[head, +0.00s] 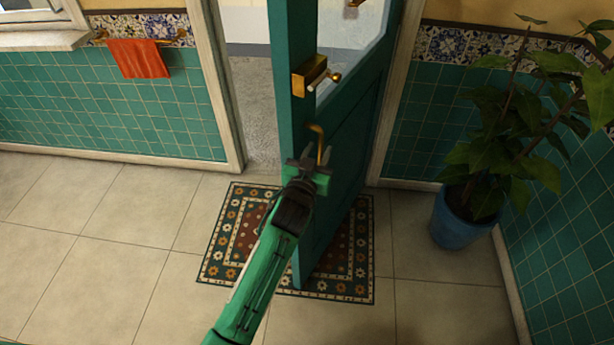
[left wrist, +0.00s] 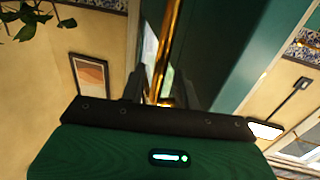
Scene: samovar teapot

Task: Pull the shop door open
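The green shop door (head: 345,150) stands partly open, swung into the room, with its free edge toward me. A curved brass handle (head: 319,140) is on its face below a brass lock box (head: 309,75). My left gripper (head: 312,158) is at the lower end of the handle, fingers spread. In the left wrist view a brass bar (left wrist: 170,45) runs between the two fingers (left wrist: 158,85), which stand apart with gaps beside it. Any contact with the bar is hard to tell. My right gripper is in neither view.
A patterned mat (head: 222,262) lies under the door. A plant in a blue pot (head: 462,222) stands at the right by the tiled wall. The doorway (head: 250,105) left of the door is clear. A red towel (head: 138,58) hangs at left, and the tiled floor (head: 120,210) there is free.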

